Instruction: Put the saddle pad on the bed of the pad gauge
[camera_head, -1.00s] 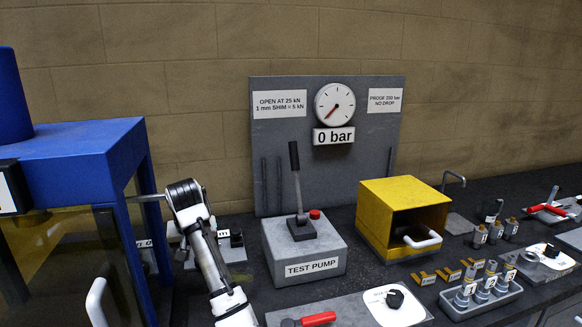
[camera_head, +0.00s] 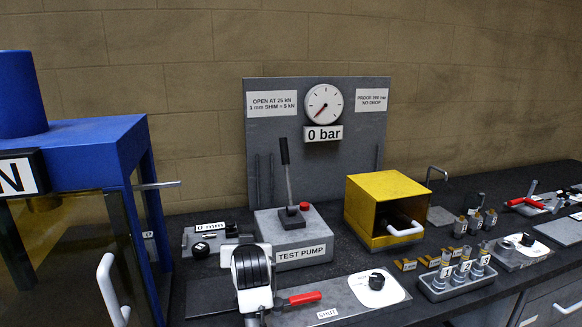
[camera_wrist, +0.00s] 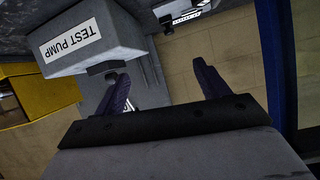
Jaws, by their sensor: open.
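The pad gauge (camera_head: 190,240), a low grey device with a "0 mm" readout, stands on the bench left of the test pump. A small dark round piece (camera_head: 200,249) shows at its front; I cannot tell whether it is the saddle pad or part of the gauge. Another small black piece (camera_head: 377,281) sits on a white disc on the grey plate; I cannot tell whether this is the saddle pad. My gripper (camera_wrist: 162,88) is open and empty, with wall beyond its fingers in the wrist view. In the head view only my arm shows clearly, before the gauge and pump.
The test pump (camera_head: 295,240) with its upright lever stands right of the gauge. A blue press frame (camera_head: 120,150) with a protruding rod is at left. A yellow open box (camera_head: 385,195), a red-handled lever (camera_head: 304,298) and a tray of cylinders (camera_head: 440,290) lie to the right.

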